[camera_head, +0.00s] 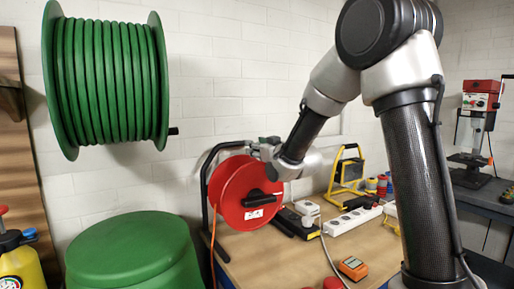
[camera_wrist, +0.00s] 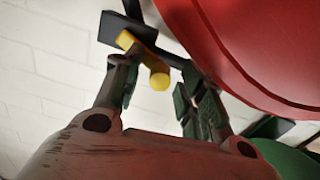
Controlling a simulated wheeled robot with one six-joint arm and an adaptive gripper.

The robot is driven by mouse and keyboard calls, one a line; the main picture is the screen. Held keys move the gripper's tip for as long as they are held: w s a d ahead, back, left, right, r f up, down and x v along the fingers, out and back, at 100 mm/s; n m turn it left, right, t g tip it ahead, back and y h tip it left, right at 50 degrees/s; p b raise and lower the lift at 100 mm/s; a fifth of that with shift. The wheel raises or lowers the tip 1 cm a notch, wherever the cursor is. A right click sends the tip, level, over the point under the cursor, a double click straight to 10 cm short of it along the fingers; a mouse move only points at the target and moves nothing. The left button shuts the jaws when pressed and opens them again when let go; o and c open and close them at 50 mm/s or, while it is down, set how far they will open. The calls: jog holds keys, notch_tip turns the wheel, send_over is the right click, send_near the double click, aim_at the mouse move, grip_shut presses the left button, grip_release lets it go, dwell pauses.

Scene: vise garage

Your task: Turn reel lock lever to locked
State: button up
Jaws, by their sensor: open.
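The red cable reel (camera_head: 240,194) stands on the workbench in a black tube frame (camera_head: 205,165), with a black handle and a white label on its face. In the wrist view the red reel (camera_wrist: 250,50) fills the upper right. A small yellow lever (camera_wrist: 159,81), likely the reel lock lever, sits by a black bracket (camera_wrist: 118,30) on the frame. My gripper (camera_wrist: 157,75) is open, with its fingers on either side of the lever; contact cannot be told. In the head view my gripper (camera_head: 262,148) is at the reel's top edge, and the lever cannot be made out.
A large green hose reel (camera_head: 108,80) hangs on the wall at left, above a green drum (camera_head: 135,250). Right of the reel are a white power strip (camera_head: 352,218), a yellow work light (camera_head: 347,170) and an orange meter (camera_head: 352,268).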

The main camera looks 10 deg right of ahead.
grip_shut()
jog(key=shift+r, duration=0.1)
jog(key=shift+w+d+r+m, duration=0.25)
jog(key=shift+d+r+m, duration=0.4)
jog(key=shift+m, duration=1.7)
jog(key=shift+w+d+r+m, duration=0.3)
jog(key=shift+d+m, duration=0.6)
jog(key=shift+m, duration=1.4)
jog(key=shift+w+d+r+m, duration=0.15)
jog(key=shift+d+r+m, duration=0.55)
jog(key=shift+m, duration=1.65)
jog(key=shift+d, duration=0.15)
grip_release()
jog(key=shift+f, duration=0.1)
